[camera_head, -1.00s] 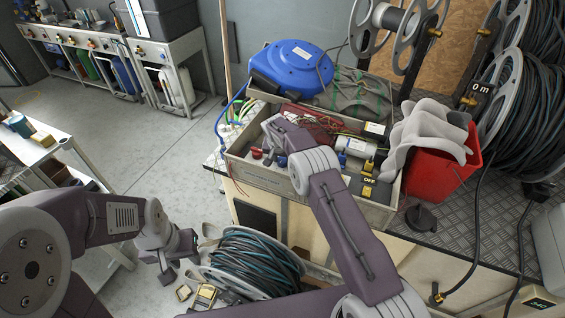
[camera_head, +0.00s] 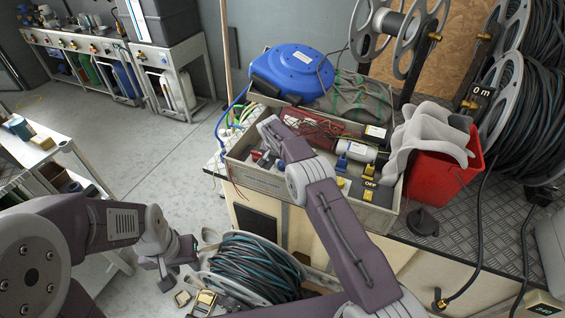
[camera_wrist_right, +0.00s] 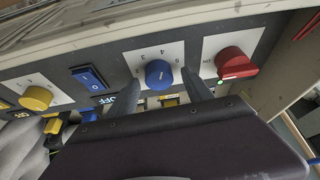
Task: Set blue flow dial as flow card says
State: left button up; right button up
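The blue flow dial (camera_wrist_right: 158,74) sits on a white scale plate with numbers, on a dark panel in the right wrist view. My right gripper (camera_wrist_right: 161,82) is open, with one finger at each side of the dial and its tips close to it. I cannot tell whether they touch. The pointer's exact setting is too small to read. In the head view my right gripper (camera_head: 284,142) is over the grey tray, its fingers hidden. My left gripper (camera_head: 176,262) hangs low beside the bench, and its opening is unclear. I cannot make out a flow card.
A red knob (camera_wrist_right: 235,62) is right of the blue dial; a blue rocker switch (camera_wrist_right: 90,78) and a yellow dial (camera_wrist_right: 36,97) are left. The grey tray (camera_head: 262,180) holds several parts. A blue reel (camera_head: 300,68) and red bin (camera_head: 440,172) stand close by.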

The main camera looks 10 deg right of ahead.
jog(key=v, duration=0.9)
dwell(0.4)
